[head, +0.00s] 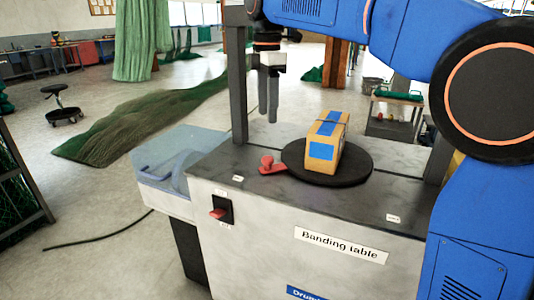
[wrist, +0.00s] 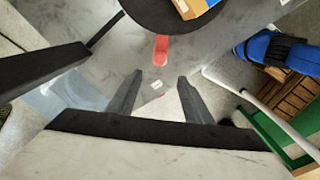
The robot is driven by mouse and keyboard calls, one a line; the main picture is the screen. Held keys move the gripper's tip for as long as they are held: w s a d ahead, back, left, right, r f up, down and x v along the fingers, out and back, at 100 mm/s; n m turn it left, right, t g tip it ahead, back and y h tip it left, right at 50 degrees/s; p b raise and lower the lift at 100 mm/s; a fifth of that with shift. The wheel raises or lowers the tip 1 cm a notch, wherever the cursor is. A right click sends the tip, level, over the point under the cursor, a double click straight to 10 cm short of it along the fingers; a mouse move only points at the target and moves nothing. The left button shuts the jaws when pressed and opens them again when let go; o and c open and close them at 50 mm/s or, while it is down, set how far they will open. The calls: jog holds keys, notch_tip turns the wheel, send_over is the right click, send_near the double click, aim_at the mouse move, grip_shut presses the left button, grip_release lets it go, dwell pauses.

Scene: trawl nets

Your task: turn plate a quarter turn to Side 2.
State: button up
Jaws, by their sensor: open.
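The plate (head: 358,172) is a dark round disc on the top of the banding table (head: 215,175). A cardboard box (head: 343,134) with blue patches stands upright on it. A red handle (head: 268,166) with a knob juts from the plate's left edge. In the wrist view the plate (wrist: 150,17) is at the top, with the red handle (wrist: 161,48) pointing down from it. My gripper (head: 268,118) is above the table's back left part, fingers pointing down, apart and empty. In the wrist view its fingertips (wrist: 160,76) are just below the handle. No "Side 2" marking is readable.
A grey upright post (head: 238,90) stands close to the left of my gripper, and another is at the table's right. A red switch (head: 218,212) is on the table's front. The tabletop around the plate is mostly clear.

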aim_at(268, 158)
notch_tip(268, 158, down, 14)
jog(key=shift+r, duration=0.1)
dwell(0.4)
jog(key=shift+c, duration=0.4)
grip_shut()
jog(key=shift+s+d, duration=0.1)
